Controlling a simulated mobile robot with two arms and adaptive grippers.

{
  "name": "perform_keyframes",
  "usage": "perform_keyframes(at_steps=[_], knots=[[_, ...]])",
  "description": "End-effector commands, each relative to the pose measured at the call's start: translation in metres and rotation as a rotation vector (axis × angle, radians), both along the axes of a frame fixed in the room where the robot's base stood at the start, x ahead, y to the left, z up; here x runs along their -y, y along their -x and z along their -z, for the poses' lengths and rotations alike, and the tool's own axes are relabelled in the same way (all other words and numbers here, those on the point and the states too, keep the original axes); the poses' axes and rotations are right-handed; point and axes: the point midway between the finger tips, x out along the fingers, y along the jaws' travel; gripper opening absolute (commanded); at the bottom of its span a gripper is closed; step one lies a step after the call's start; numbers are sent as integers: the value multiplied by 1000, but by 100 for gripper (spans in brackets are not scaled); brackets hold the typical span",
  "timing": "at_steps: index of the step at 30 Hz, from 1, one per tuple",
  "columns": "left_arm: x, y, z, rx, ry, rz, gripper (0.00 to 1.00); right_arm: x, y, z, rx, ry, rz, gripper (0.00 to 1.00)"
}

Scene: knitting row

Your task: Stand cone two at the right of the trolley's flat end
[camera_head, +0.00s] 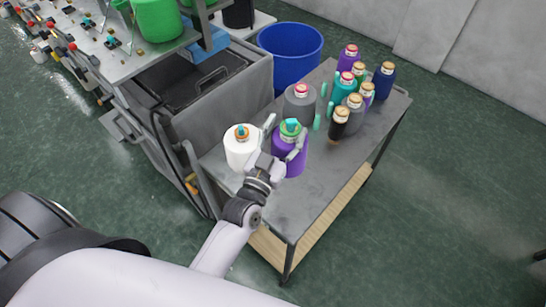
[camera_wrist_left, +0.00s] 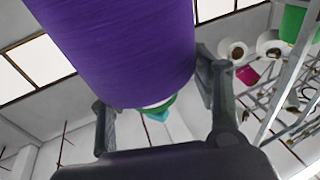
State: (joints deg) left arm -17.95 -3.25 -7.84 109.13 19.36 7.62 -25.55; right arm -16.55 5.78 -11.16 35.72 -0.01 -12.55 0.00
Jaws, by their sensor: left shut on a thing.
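My left gripper (camera_head: 283,137) is shut on a purple cone (camera_head: 292,160) with a green and teal top, at the flat near end of the trolley (camera_head: 312,205). No number shows on any cone. My right gripper is out of view.
Several smaller spools stand at the trolley's far end, including a black one (camera_head: 338,126) and a dark blue one (camera_head: 384,82). Small green pegs (camera_head: 316,122) rise near them. A blue bin (camera_head: 291,62) and a grey machine (camera_head: 210,95) border the trolley. Its near right surface is clear.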

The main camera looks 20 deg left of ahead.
Motion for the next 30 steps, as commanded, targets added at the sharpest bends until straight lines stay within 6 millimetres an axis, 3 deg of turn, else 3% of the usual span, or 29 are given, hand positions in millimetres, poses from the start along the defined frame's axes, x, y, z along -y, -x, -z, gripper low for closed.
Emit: perform_keyframes(at_steps=[1, 5, 8, 12, 15, 21, 25, 30], knots=[[2, -8, -12, 2, 1, 2, 0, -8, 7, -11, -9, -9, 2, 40], [5, -16, -8, -1, 1, 7, 0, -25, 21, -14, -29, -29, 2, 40], [6, -17, 10, -5, -1, 9, 0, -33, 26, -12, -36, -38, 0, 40], [5, -17, 48, -5, -3, 10, 0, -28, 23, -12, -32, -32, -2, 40], [4, -17, 81, -2, 0, 8, 0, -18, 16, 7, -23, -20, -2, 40], [5, -16, 121, 1, 1, 7, 0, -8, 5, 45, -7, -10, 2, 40], [5, -16, 138, 1, 1, 7, 0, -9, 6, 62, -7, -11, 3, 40], [5, -16, 146, 2, 2, 7, 0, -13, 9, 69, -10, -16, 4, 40]])
